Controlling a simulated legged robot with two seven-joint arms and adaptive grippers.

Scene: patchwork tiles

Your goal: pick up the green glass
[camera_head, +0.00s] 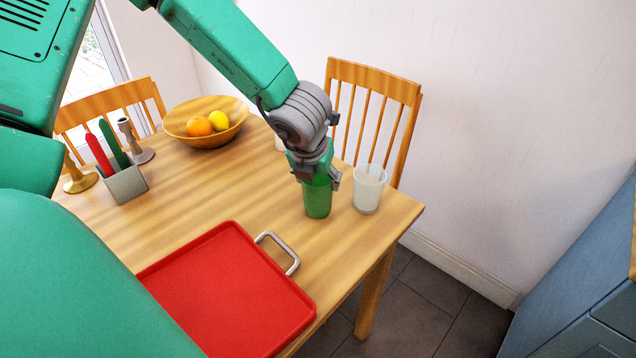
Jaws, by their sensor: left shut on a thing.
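The green glass (317,203) is upright at the right part of the wooden table, beyond the red tray. My left gripper (319,180) comes down from above and is shut on the upper part of the green glass, hiding its rim. I cannot tell whether the glass's base touches the table. My right gripper is not in view.
A clear glass (368,190) stands close to the right of the green glass. A red tray (228,295) lies at the front. A fruit bowl (206,124), a utensil holder (124,184) and candlesticks stand at the left and back. Wooden chairs (378,88) stand behind the table (235,185).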

